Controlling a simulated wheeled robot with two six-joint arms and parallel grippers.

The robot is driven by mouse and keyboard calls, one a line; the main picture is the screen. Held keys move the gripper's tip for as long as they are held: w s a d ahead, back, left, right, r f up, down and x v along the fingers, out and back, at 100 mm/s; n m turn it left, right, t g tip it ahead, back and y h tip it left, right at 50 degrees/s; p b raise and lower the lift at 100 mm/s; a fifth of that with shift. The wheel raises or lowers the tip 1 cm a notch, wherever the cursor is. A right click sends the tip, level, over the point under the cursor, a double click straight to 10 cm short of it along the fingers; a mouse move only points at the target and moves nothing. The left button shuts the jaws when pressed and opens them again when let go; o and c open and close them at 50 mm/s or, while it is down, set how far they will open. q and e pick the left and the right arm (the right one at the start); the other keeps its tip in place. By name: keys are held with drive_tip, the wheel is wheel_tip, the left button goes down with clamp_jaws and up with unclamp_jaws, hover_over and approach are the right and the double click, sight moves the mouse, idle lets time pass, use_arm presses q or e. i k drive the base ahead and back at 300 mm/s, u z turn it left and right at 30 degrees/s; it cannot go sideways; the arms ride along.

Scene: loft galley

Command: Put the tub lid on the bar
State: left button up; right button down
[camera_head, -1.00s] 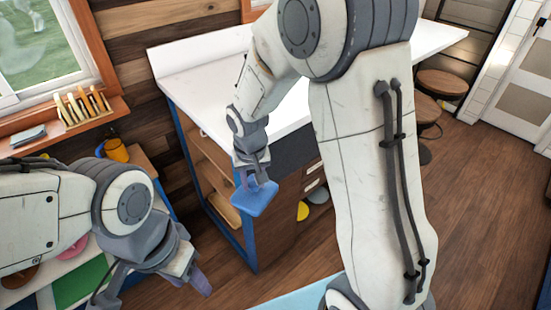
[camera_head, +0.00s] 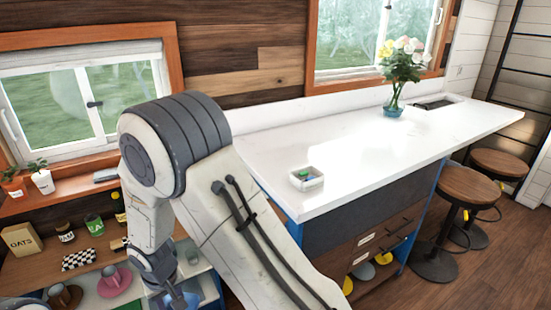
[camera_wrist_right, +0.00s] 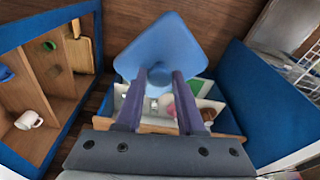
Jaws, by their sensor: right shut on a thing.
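The tub lid (camera_wrist_right: 160,48) is a blue, rounded square. In the head view the lid (camera_head: 182,301) shows only in part at the bottom edge, below my right gripper (camera_head: 170,284). The bar (camera_head: 370,145) is the long white counter to the right. The lid is held off to the left of the bar's near end and lower than its top, apart from it. My left gripper is out of view.
A flower vase (camera_head: 394,105) stands further back. The bar's middle is clear. Wooden stools (camera_head: 467,188) stand at the right. A shelf with an oats box (camera_head: 20,239) is at the left.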

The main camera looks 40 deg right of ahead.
sight(343, 170)
drive_tip(key=u, duration=1.5)
drive_tip(key=i, duration=0.75)
drive_tip(key=z, duration=3.2)
